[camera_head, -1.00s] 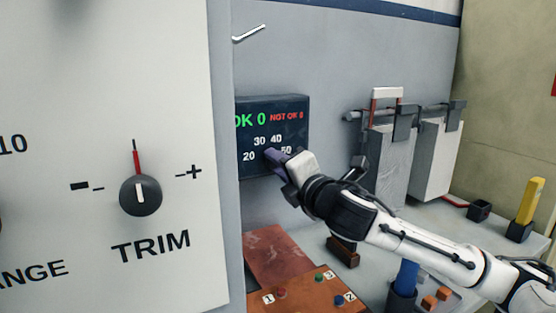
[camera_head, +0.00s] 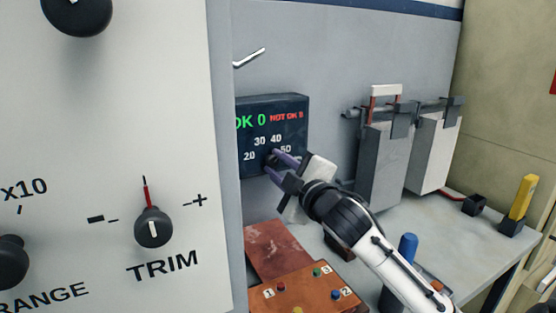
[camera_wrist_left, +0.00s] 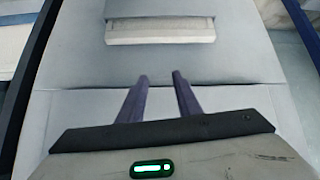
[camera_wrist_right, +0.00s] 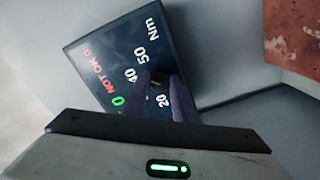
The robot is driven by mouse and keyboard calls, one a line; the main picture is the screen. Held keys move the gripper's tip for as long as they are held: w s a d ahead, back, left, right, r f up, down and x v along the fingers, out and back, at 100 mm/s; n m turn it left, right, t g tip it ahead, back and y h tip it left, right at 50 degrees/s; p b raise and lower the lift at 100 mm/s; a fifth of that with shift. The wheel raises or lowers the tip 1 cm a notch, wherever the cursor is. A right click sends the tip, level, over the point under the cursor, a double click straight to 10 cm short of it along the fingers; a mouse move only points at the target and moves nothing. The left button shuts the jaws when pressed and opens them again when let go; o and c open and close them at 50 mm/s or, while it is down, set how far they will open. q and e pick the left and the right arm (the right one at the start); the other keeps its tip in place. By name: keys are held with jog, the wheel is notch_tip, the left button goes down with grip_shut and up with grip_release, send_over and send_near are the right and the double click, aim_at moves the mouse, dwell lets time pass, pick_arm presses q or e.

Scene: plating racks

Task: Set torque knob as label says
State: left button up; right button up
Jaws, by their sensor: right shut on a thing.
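The torque knob (camera_head: 271,158) is small and dark, on a black panel (camera_head: 300,108) with the numbers 20, 30, 40 and 50. The panel shows a green "OK 0" and a red "NOT OK" count. My right gripper (camera_head: 276,165) is shut on the knob, its purple fingers on either side. In the right wrist view the knob (camera_wrist_right: 157,80) shows between the fingertips, near "40" and "20", with "Nm" beyond "50". I cannot read its pointer. My left gripper (camera_wrist_left: 160,80) is open and empty over a plain grey surface. No label with a torque setting is readable.
A large white panel with a TRIM knob (camera_head: 153,228) stands close on the left. Below the black panel are a reddish plate (camera_head: 275,248) and an orange button box (camera_head: 300,288). A blue-handled item (camera_head: 408,246) and yellow block (camera_head: 524,197) stand right.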

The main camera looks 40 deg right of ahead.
pick_arm(q)
jog(key=shift+r, duration=0.2)
pick_arm(e)
jog(key=m, duration=0.5)
jog(key=shift+m, duration=0.4)
jog(key=o, duration=1)
